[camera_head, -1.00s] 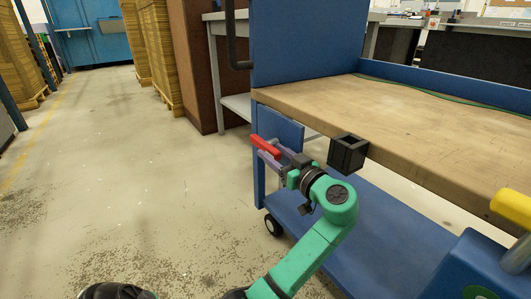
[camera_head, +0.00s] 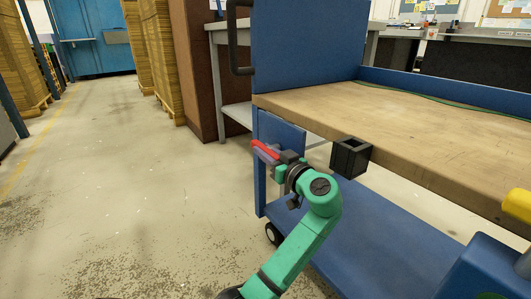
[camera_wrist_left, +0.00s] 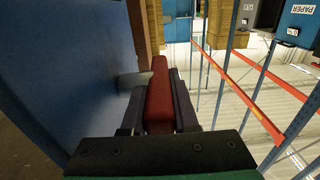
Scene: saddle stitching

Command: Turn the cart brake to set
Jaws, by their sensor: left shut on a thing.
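The red brake lever (camera_head: 264,150) sits by a blue plate (camera_head: 284,130) at the near left corner of the cart (camera_head: 430,130), below its wooden top. It slopes down to the right in the head view. My left gripper (camera_head: 270,157) is shut on the lever, with its fingers partly hiding it. In the left wrist view the red lever (camera_wrist_left: 160,98) lies lengthwise between the two dark fingers, close to a blue surface (camera_wrist_left: 75,80) on the left. Any brake marking is not visible. My right gripper is in neither view.
A black square holder (camera_head: 350,157) juts from the cart's front edge, close to my left arm. A blue lower shelf (camera_head: 385,225) and a caster (camera_head: 272,233) are below. A yellow-topped part (camera_head: 517,204) stands at right. The floor (camera_head: 150,200) at left is clear.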

